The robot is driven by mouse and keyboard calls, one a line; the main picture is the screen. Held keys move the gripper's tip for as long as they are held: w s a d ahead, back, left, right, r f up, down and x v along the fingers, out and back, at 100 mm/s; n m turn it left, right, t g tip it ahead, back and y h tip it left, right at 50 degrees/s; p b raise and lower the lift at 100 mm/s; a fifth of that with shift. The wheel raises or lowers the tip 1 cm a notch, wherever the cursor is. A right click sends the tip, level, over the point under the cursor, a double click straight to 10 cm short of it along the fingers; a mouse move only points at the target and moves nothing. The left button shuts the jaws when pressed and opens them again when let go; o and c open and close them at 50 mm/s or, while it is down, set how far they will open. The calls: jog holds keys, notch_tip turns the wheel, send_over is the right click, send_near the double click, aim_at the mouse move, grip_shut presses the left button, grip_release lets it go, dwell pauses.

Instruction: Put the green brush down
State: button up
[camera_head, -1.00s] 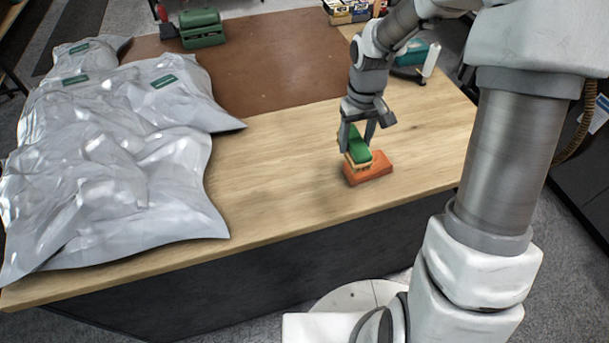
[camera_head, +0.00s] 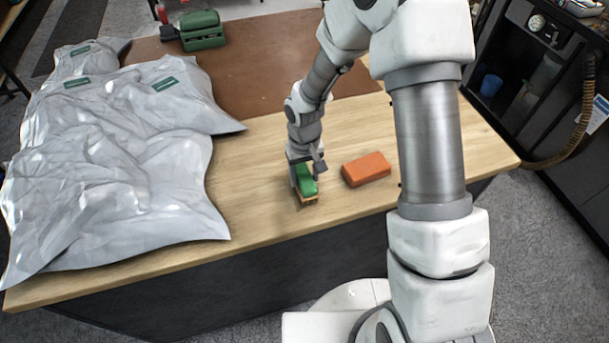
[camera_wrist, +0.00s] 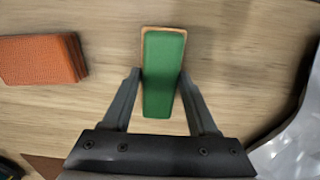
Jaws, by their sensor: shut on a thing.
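The green brush (camera_head: 307,183) has a green top and a tan lower edge. It is between the fingers of my gripper (camera_head: 304,174), which is shut on it. The brush is low over the wooden tabletop, left of the orange block; I cannot tell whether it touches the wood. In the wrist view the green brush (camera_wrist: 162,75) lies lengthwise between the two fingers of my gripper (camera_wrist: 160,95). Its underside is hidden.
An orange block (camera_head: 366,169) lies on the wooden table (camera_head: 255,190) just right of the brush. Crumpled silver bags (camera_head: 120,170) cover the table's left side. Bare wood surrounds the brush.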

jog(key=shift+f, duration=0.35)
jog(key=shift+f, duration=0.1)
jog(key=o, duration=1.2)
notch_tip(320, 180, up, 12)
jog(key=r, duration=0.1)
notch_tip(320, 180, up, 14)
jog(key=m+t, duration=0.2)
jog(key=t, duration=0.1)
send_over(305, 176)
jog(key=s+d, duration=0.7)
jog(key=d, duration=0.1)
jog(key=s+d+r+t, duration=0.1)
jog(key=s+r, duration=0.1)
jog(key=s, duration=0.1)
jog(key=s+d+r, duration=0.2)
jog(key=s, duration=0.2)
jog(key=s+d+r+m+t, duration=0.1)
jog(key=s+r, duration=0.1)
jog(key=s, duration=0.2)
jog(key=shift+s+d+t, duration=0.15)
jog(key=shift+s+t, duration=0.1)
jog(key=shift+t, duration=0.05)
